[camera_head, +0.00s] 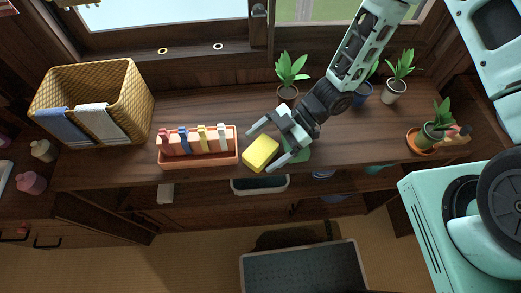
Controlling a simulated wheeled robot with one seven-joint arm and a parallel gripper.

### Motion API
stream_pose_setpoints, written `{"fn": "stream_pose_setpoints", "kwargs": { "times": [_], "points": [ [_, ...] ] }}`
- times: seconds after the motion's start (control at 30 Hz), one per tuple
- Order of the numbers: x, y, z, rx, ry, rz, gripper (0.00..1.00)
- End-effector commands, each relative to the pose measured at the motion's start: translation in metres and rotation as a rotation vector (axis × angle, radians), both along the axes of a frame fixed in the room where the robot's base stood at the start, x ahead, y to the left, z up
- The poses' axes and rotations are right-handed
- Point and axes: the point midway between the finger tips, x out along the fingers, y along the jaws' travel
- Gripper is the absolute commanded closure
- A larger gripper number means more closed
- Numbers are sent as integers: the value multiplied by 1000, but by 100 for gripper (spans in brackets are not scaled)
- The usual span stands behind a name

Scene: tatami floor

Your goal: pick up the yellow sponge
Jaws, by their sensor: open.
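The yellow sponge (261,153) lies on the dark wooden counter near its front edge, just right of the orange tray. My gripper (262,150) reaches down from the upper right. It is open, with one finger on the upper left side of the sponge and the other on its lower right side. The sponge appears between the fingertips. I cannot tell whether either finger touches it.
The orange tray (198,161) holds several upright coloured items close on the left. A wicker basket (133,95) with cloths stands farther left. Potted plants (291,73) stand behind, and another (433,132) is at right. A green item (300,152) lies partly under my gripper.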

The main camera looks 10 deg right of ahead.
Motion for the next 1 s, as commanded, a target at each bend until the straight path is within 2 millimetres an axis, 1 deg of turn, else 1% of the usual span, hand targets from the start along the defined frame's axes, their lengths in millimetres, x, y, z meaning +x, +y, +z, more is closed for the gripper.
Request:
{"fn": "stream_pose_setpoints", "kwargs": {
  "times": [0.03,0.23,0.43,0.47,0.73,0.87,1.0],
  "points": [
    [0,0,0,0,0,0,10],
    [0,0,0,0,0,0,66],
    [0,0,0,0,0,0,67],
    [0,0,0,0,0,0,71],
    [0,0,3,0,-1,0,71],
    [1,0,12,1,-3,1,71],
    [0,0,27,1,-2,1,71]
  ]
}}
